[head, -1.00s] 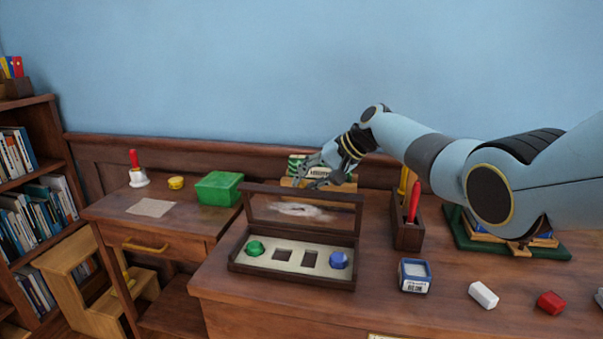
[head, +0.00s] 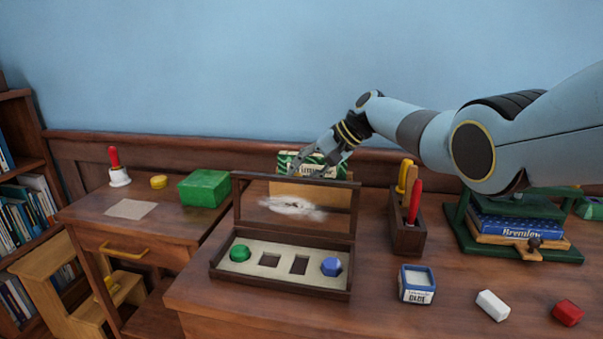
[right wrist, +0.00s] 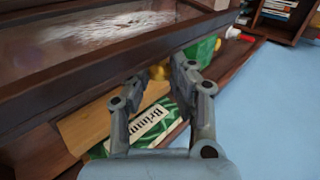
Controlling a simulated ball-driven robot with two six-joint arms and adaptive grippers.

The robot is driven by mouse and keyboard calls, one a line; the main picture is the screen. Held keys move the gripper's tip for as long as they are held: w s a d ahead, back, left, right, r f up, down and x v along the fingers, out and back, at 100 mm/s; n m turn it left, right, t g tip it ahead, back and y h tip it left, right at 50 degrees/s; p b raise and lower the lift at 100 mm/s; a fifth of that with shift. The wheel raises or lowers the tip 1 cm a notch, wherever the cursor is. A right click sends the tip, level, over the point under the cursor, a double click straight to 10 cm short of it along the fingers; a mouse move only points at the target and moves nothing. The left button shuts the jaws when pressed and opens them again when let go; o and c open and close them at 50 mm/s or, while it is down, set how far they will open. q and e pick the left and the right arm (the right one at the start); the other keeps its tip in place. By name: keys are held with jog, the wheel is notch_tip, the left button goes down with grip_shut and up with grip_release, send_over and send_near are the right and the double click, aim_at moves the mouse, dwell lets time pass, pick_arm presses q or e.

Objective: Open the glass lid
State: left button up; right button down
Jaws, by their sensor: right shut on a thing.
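The glass lid (head: 247,207), a dark wood frame around a smudged pane, stands raised along the back edge of its shallow case (head: 281,285). The case's pale insert holds a green piece (head: 240,253) and a blue piece (head: 331,266), with two empty square recesses between them. My right gripper (head: 304,166) is at the lid's top rail, its fingers partly hidden behind it. In the right wrist view, the lid's frame (right wrist: 100,78) crosses at the fingertips (right wrist: 161,68), and the gripper is shut on the lid. My left gripper is not in view.
A green-labelled box (head: 290,160) stands behind the lid. A tool holder (head: 406,237), a blue-rimmed box (head: 416,284), a white block (head: 493,305) and a red block (head: 568,312) are to the right. A green box (head: 204,188) sits on the left desk.

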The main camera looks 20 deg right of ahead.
jog(key=shift+w+d, duration=0.1)
jog(key=shift+d, duration=0.05)
jog(key=c, duration=1.2)
grip_release()
jog(key=shift+o, duration=0.2)
jog(key=v, duration=1.2)
